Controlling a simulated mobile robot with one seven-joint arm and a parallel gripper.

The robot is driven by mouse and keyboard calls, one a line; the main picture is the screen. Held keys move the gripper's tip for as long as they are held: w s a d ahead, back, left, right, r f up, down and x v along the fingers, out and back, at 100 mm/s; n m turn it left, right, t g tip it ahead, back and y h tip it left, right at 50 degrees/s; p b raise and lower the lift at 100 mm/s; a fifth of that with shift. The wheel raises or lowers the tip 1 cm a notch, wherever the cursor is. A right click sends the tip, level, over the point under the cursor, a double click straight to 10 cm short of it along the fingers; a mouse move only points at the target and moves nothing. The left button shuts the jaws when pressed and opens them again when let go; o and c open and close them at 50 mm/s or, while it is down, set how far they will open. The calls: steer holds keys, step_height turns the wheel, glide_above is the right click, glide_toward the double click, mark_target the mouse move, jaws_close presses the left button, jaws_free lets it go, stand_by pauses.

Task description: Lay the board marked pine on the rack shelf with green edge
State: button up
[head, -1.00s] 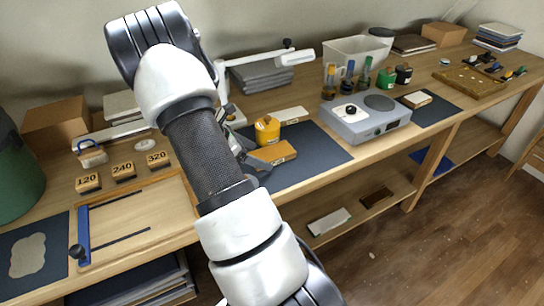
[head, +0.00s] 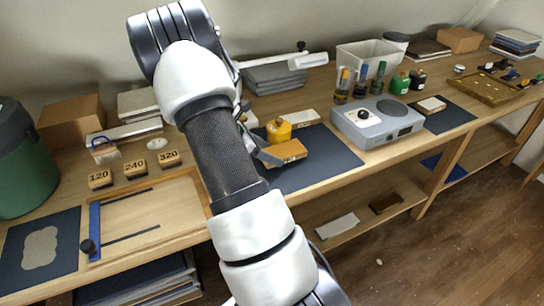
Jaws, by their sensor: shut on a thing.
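An orange-brown wooden board (head: 286,150) is at the dark blue mat (head: 335,160) on the bench, in front of a yellow pot (head: 278,130). Any marking on it is too small to read. My gripper (head: 272,154) is shut on this board at its left end. My arm covers most of the gripper, and I cannot tell whether the board touches the mat. A pale block (head: 303,118) lies behind it.
A grey scale (head: 378,122) with a black knob stands right of the mat, with bottles (head: 361,82) behind it. Sanding blocks (head: 135,168) are at left. Under the bench, a lower shelf (head: 365,212) holds a white piece (head: 338,226) and a dark brown piece (head: 386,203).

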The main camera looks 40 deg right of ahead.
step_height(320, 180, up, 8)
steer(key=shift+r+p, duration=0.15)
steer(key=shift+p, duration=0.35)
steer(key=w+a+r+n+t+p, duration=0.4)
steer(key=w+a+r+n, duration=0.15)
steer(key=a+r, duration=0.2)
steer(key=w+a+r+n+t+y+p, duration=0.1)
steer(key=a+r+n+t+y+p, duration=0.2)
steer(key=a, duration=1)
steer(key=a+r+n+t+y+p, duration=0.3)
steer(key=a+r+n, duration=0.6)
steer(key=a, duration=0.4)
steer(key=shift+w+a+n+t, duration=0.35)
steer(key=shift+t, duration=0.35)
steer(key=shift+d, duration=0.1)
